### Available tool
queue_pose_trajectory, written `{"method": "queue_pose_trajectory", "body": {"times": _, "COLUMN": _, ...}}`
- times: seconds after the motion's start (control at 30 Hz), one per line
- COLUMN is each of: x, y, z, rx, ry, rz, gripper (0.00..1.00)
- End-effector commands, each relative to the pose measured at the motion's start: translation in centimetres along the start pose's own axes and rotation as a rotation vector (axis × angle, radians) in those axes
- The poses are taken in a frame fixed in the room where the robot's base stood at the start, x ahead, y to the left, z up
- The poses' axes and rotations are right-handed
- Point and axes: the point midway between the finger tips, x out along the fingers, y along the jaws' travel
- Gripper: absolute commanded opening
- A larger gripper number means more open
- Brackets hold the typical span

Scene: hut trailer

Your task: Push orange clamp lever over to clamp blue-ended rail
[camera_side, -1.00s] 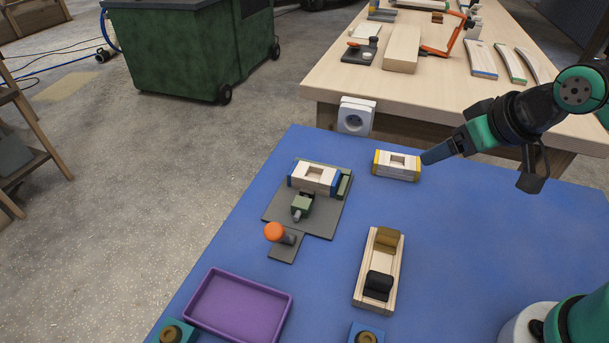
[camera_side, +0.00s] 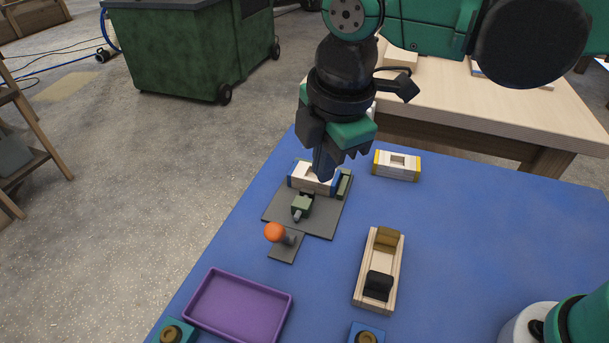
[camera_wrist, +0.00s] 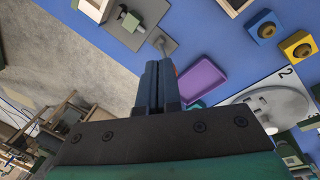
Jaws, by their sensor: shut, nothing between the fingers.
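The orange clamp lever (camera_side: 274,232) has a round orange knob on a short grey stem at the near end of the dark clamp plate (camera_side: 315,221). The blue-ended rail (camera_side: 300,176), a pale block with a square opening, lies at the plate's far end. A green clamp block (camera_side: 301,204) sits between lever and rail. My gripper (camera_side: 322,174) is shut and empty. In the side view its tips overlap the rail and hide part of it; I cannot tell the gap. In the wrist view the shut fingers (camera_wrist: 154,68) hide most of the orange knob, near the grey stem (camera_wrist: 160,44).
A yellow-ended rail (camera_side: 397,165) lies right of the clamp. A wooden holder (camera_side: 378,268) with a black part stands near right, and a purple tray (camera_side: 237,305) near left. The blue table (camera_side: 480,235) is clear at right.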

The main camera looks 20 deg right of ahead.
Motion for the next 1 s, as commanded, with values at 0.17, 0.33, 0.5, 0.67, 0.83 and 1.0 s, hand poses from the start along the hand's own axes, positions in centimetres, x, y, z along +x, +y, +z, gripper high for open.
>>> {"method": "queue_pose_trajectory", "body": {"times": 0.17, "x": 0.7, "y": -1.6, "z": -6.6, "rx": -0.482, "ry": -0.06, "rz": -0.093, "gripper": 0.0}}
{"method": "queue_pose_trajectory", "body": {"times": 0.33, "x": 1.3, "y": -3.4, "z": -10.3, "rx": -0.782, "ry": -0.097, "rz": -0.156, "gripper": 0.0}}
{"method": "queue_pose_trajectory", "body": {"times": 0.5, "x": 1.6, "y": -4.3, "z": -11.8, "rx": -0.908, "ry": -0.112, "rz": -0.185, "gripper": 0.0}}
{"method": "queue_pose_trajectory", "body": {"times": 0.67, "x": 1.6, "y": -4.5, "z": -11.9, "rx": -0.923, "ry": -0.114, "rz": -0.189, "gripper": 0.0}}
{"method": "queue_pose_trajectory", "body": {"times": 0.83, "x": 1.6, "y": -4.4, "z": -11.9, "rx": -0.92, "ry": -0.114, "rz": -0.188, "gripper": 0.0}}
{"method": "queue_pose_trajectory", "body": {"times": 1.0, "x": 2.5, "y": -4.5, "z": -11.7, "rx": -0.918, "ry": -0.113, "rz": -0.188, "gripper": 0.0}}
